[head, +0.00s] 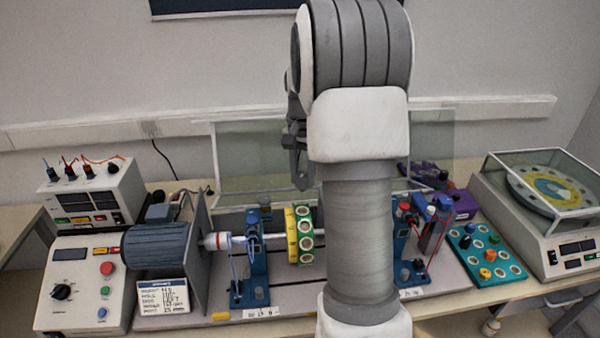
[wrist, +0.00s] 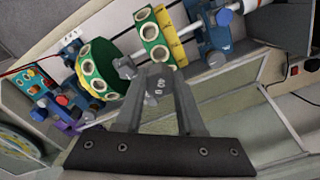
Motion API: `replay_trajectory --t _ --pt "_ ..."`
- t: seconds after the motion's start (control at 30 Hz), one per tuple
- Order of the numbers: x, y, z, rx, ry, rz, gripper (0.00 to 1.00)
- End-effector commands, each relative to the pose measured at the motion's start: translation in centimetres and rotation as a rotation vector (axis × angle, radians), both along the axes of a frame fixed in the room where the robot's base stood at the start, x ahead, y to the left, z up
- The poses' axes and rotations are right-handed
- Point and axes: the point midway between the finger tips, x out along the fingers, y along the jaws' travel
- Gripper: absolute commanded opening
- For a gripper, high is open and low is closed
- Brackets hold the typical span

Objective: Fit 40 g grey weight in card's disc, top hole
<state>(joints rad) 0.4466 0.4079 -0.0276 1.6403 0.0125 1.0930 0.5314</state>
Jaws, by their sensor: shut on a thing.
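My gripper (wrist: 150,85) points at the shaft in the wrist view, its fingers shut on a small grey piece (wrist: 126,68), likely the grey weight; its marking is unreadable. Two green and yellow discs with rings of round holes sit on the shaft: one (wrist: 157,38) just beyond the fingertips, the other (wrist: 83,72) to the left. The grey piece is between them, apart from any hole as far as I can tell. The head view shows one disc (head: 305,235); my arm hides the other. A white card (head: 163,297) stands before the motor, its print too blurred to read.
A teal tray (head: 487,255) with several weights lies at right, beside a balance (head: 545,205) with a clear cover. Blue bearing stands (head: 252,262) hold the shaft. The motor (head: 160,245) is at left. A clear raised guard (wrist: 245,125) is behind the shaft.

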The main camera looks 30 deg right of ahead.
Motion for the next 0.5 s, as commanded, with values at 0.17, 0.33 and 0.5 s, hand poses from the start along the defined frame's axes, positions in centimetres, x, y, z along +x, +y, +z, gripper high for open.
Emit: replay_trajectory --t 0.17,0.33,0.5 --pt "0.0 0.0 -1.4 0.000 0.001 0.000 0.00" --pt "0.0 0.0 -3.1 0.000 0.001 0.000 0.00" --pt "0.0 0.0 -4.6 0.000 0.001 0.000 0.00"
